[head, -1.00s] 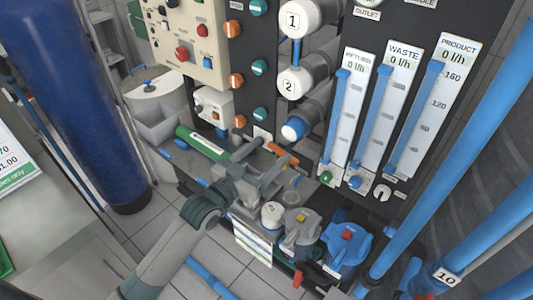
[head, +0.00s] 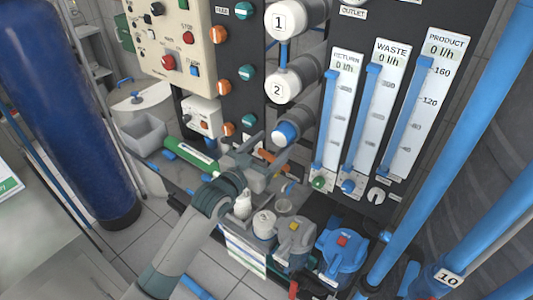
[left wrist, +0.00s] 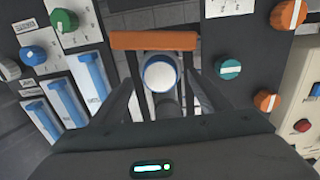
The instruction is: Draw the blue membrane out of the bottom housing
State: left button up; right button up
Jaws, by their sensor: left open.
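The bottom housing (head: 300,116) is a dark grey tube below the two white-capped housings marked 1 and 2. The blue membrane (head: 285,133) shows at its open end as a blue rim with a white face. In the left wrist view the membrane (left wrist: 160,74) faces the camera, between the two fingers in the picture. My left gripper (head: 268,146) is open and empty, just in front of and slightly below the membrane end. It also shows in the left wrist view (left wrist: 162,84). I cannot tell whether a finger touches the membrane. My right gripper is not in view.
An orange bar (left wrist: 153,41) lies close to the membrane end. A green tube (head: 197,155) lies left of the gripper. White, grey and blue caps (head: 342,250) stand on the bench below. Flow meters (head: 372,110) stand to the right, and valve knobs (head: 247,73) to the left.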

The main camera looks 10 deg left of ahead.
aim_at(279, 138)
pick_arm(q)
jog(key=shift+w+d, duration=0.2)
jog(key=shift+w, duration=0.25)
jog(key=shift+x, duration=1.45)
jog(key=c, duration=1.3)
jog(key=shift+r, duration=0.1)
jog(key=shift+s+a, duration=0.1)
jog(key=shift+s, duration=0.05)
